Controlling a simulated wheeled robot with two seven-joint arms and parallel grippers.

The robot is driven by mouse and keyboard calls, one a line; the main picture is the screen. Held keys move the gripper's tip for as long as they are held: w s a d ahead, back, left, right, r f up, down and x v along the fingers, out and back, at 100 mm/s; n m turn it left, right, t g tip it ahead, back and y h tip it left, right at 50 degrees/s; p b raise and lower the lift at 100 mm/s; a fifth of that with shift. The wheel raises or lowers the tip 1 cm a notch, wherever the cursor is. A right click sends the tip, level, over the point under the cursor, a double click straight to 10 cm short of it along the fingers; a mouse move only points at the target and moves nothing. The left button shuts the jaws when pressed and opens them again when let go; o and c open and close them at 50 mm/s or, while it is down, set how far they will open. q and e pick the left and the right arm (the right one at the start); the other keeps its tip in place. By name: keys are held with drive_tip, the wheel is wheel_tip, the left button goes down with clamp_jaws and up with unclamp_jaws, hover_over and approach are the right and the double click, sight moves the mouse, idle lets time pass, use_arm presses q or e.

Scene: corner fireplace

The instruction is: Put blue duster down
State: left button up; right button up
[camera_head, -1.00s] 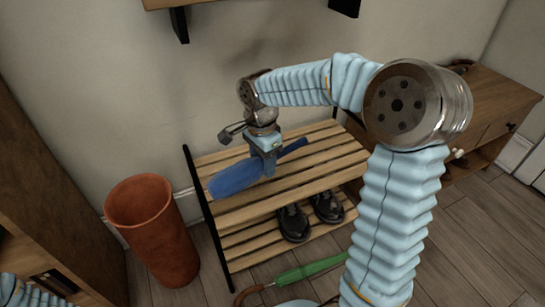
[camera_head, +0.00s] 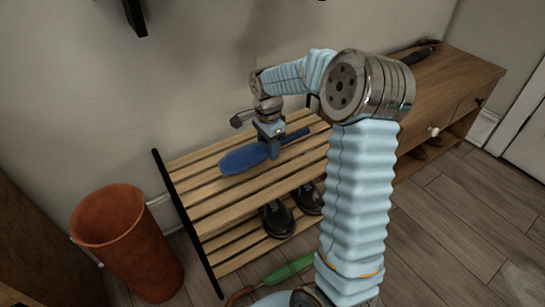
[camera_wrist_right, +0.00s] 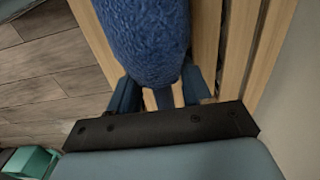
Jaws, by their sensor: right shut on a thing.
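The blue duster (camera_head: 243,158) is at the top of the slatted wooden rack (camera_head: 212,205), with its fluffy head to the left and its handle to the right. My right gripper (camera_head: 272,150) points down and is shut on the duster near where the head meets the handle. In the right wrist view the duster's fluffy head (camera_wrist_right: 145,38) lies over the slats, between the fingers (camera_wrist_right: 160,95). I cannot tell whether the duster touches the slats. My left gripper is not in view.
Black shoes (camera_head: 277,218) stand on the rack's lower shelf. A terracotta bin (camera_head: 125,245) stands left of the rack. A green umbrella-like object (camera_head: 288,270) lies on the floor in front. A wooden cabinet (camera_head: 440,85) stands to the right, with a dark object on top.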

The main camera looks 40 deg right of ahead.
sight(273, 164)
drive_tip(key=shift+w+d+f, duration=0.1)
drive_tip(key=shift+d+f, duration=0.55)
drive_tip(key=shift+f, duration=0.15)
drive_tip(key=shift+d+f+b, duration=0.2)
drive_tip(key=shift+f+b, duration=0.15)
drive_tip(key=shift+f, duration=1.4)
drive_tip(key=shift+f, duration=0.15)
drive_tip(key=o, duration=1)
drive_tip(key=shift+r, duration=0.25)
wheel_tip(273, 164, up, 12)
drive_tip(key=shift+f+p, duration=0.1)
drive_tip(key=shift+p, duration=0.95)
